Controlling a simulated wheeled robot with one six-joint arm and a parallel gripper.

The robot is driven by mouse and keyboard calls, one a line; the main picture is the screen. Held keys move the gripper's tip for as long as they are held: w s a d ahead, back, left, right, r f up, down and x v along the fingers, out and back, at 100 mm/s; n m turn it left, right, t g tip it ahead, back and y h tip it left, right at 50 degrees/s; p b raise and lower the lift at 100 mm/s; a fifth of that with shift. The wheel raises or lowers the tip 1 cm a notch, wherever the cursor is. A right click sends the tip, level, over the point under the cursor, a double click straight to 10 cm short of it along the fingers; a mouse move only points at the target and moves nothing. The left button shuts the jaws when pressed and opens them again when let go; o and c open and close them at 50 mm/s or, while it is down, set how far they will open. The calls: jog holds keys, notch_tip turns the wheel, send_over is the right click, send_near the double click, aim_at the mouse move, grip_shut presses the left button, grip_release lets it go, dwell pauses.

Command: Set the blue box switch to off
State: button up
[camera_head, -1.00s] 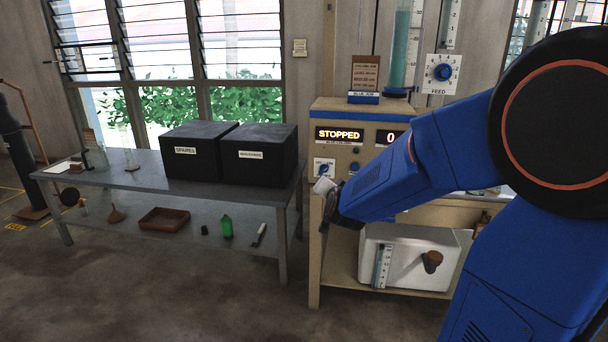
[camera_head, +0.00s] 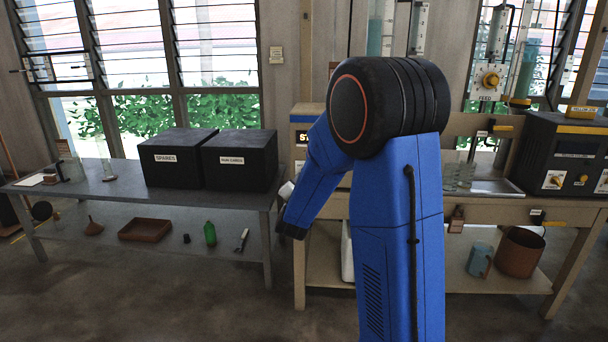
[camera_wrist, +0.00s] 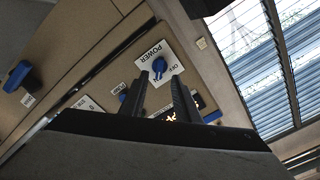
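The blue box switch is a blue knob (camera_wrist: 159,65) on a white plate (camera_wrist: 172,60) marked POWER, with OFF and ON labels, in the wrist view. I cannot tell clearly which label it points to. My gripper (camera_wrist: 159,76) has its two dark fingers apart with nothing held. Its fingertips appear on either side of the knob; contact cannot be told. The knob is hidden there.
A grey table (camera_head: 110,191) with two black boxes stands left of the bench. A dark console (camera_head: 566,150) with a yellow strip is at the right.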

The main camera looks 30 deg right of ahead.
jog(key=x, duration=0.6)
jog(key=shift+w+d, duration=0.25)
grip_shut()
dwell(1.3)
